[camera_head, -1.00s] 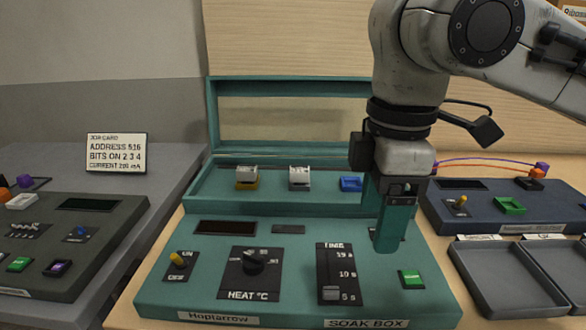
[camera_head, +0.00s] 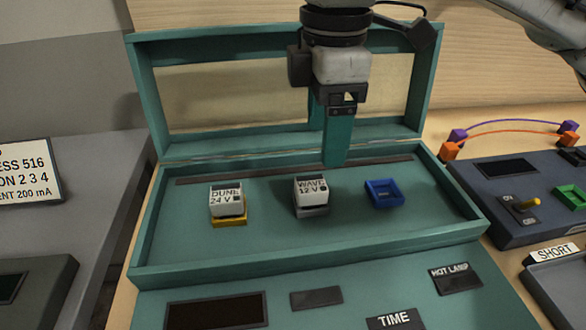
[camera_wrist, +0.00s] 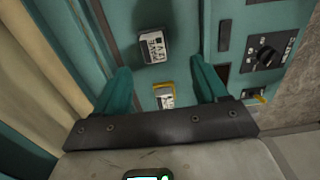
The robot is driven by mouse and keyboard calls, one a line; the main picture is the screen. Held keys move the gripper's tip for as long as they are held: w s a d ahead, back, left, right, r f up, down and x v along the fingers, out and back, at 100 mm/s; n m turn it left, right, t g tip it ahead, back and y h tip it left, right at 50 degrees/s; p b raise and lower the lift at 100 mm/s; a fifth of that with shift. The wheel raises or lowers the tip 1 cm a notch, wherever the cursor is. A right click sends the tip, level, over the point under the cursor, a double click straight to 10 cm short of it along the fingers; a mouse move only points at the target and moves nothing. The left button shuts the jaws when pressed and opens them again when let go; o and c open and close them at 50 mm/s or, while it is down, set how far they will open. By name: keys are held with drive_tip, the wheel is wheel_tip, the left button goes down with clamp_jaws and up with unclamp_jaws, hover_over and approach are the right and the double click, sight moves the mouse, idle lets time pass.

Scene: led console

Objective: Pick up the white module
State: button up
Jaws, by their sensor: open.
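Two white modules sit in the console's raised rear bay. The left one, marked DUNE 24 V (camera_head: 227,200), stands on a yellow base. The middle one, marked WAVE 12 V (camera_head: 311,190), stands on a grey base. My gripper (camera_head: 335,160) is above the bay, behind and slightly right of the WAVE module in the head view. In the wrist view my gripper (camera_wrist: 160,70) is open and empty. There the yellow-based module (camera_wrist: 165,99) shows between the fingers, and the dark-based module (camera_wrist: 153,46) lies beyond the tips. Contact with either is not seen.
An empty blue socket (camera_head: 384,194) is right of the modules. The raised teal lid frame (camera_head: 150,95) stands behind the bay. A dark blue console (camera_head: 520,175) with arched wires stands at right, and a grey tray (camera_head: 560,285) is in front of it.

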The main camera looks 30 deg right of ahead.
hover_over(311, 184)
drive_tip(key=f, duration=0.3)
drive_tip(key=f+b, duration=0.1)
drive_tip(key=f, duration=0.1)
drive_tip(key=shift+s+d+f, duration=0.25)
drive_tip(key=shift+s+d, duration=0.1)
drive_tip(key=shift+w+a+f+b, duration=0.1)
drive_tip(key=shift+w+f+b, duration=0.05)
drive_tip(key=shift+f, duration=0.7)
drive_tip(key=shift+w+a+f+b, duration=0.1)
drive_tip(key=shift+w+f+b, duration=0.05)
drive_tip(key=shift+f, duration=0.75)
drive_tip(key=shift+w+a+f+b, duration=0.1)
drive_tip(key=shift+w+f+b, duration=0.05)
drive_tip(key=shift+f, duration=0.7)
drive_tip(key=c, duration=1.2)
drive_tip(key=shift+o, duration=0.2)
